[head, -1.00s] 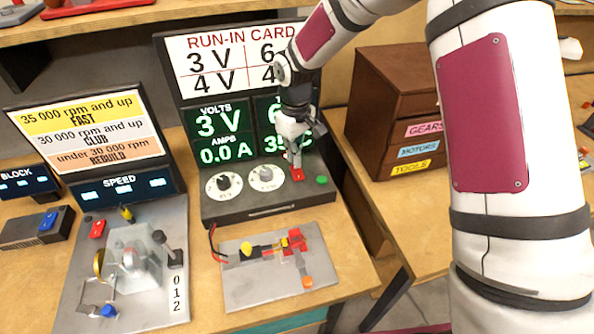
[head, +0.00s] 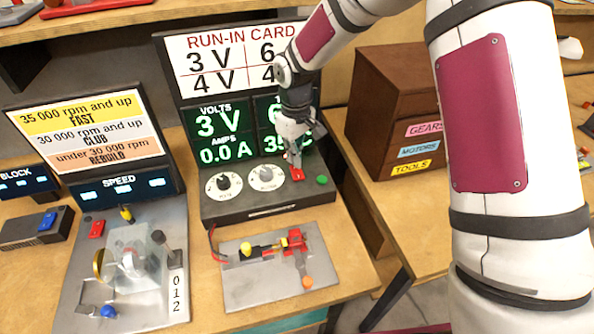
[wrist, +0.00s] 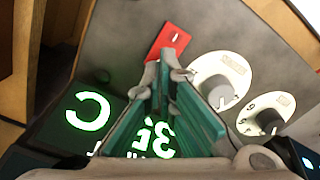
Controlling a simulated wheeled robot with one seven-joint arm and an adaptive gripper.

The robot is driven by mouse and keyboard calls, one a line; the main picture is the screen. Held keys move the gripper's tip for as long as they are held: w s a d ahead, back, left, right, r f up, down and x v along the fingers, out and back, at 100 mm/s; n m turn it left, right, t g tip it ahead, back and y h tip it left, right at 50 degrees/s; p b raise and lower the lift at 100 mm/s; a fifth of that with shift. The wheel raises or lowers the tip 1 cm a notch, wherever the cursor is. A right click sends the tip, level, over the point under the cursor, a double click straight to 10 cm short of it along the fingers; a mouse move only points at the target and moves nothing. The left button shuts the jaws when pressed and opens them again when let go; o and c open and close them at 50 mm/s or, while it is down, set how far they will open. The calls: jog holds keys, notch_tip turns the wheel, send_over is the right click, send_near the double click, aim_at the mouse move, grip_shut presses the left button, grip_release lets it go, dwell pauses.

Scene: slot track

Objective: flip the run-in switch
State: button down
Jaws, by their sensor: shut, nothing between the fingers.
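The run-in switch is a red rocker (head: 297,174) on the sloped front panel of the run-in unit (head: 270,203), right of two white dials. In the wrist view the red switch (wrist: 168,44) lies just beyond my fingertips. My gripper (head: 293,163) is shut and empty, pointing down at the switch from behind it. In the wrist view the fingertips (wrist: 165,62) are at the switch's near edge; I cannot tell whether they touch it. The display reads 3 V and 0.0 A; my arm partly hides the right-hand display and the card.
A green button (head: 322,180) sits right of the switch. The two dials (head: 265,178) are close on its left. In front lies a plate with a motor clamp (head: 295,240). A wooden drawer cabinet (head: 385,120) stands to the right.

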jog(key=shift+f+b, duration=0.35)
jog(key=shift+f, duration=0.65)
dwell(0.4)
jog(key=shift+r+p, duration=1)
jog(key=shift+r, duration=2.55)
jog(key=shift+r, duration=0.1)
jog(key=s+d+r+m+t, duration=0.1)
jog(key=s+d+r+m, duration=0.1)
jog(key=s+d+r, duration=0.55)
jog(key=s+d+r+m+t, duration=0.1)
jog(key=s+d+r+m, duration=0.3)
jog(key=r, duration=0.6)
jog(key=s+d+r+m+t, duration=0.1)
jog(key=s+d+r, duration=0.1)
jog(key=s, duration=0.7)
jog(key=s+d+r+m+t, duration=0.1)
jog(key=s+d+r+t, duration=0.1)
jog(key=s, duration=0.8)
jog(key=shift+d, duration=0.1)
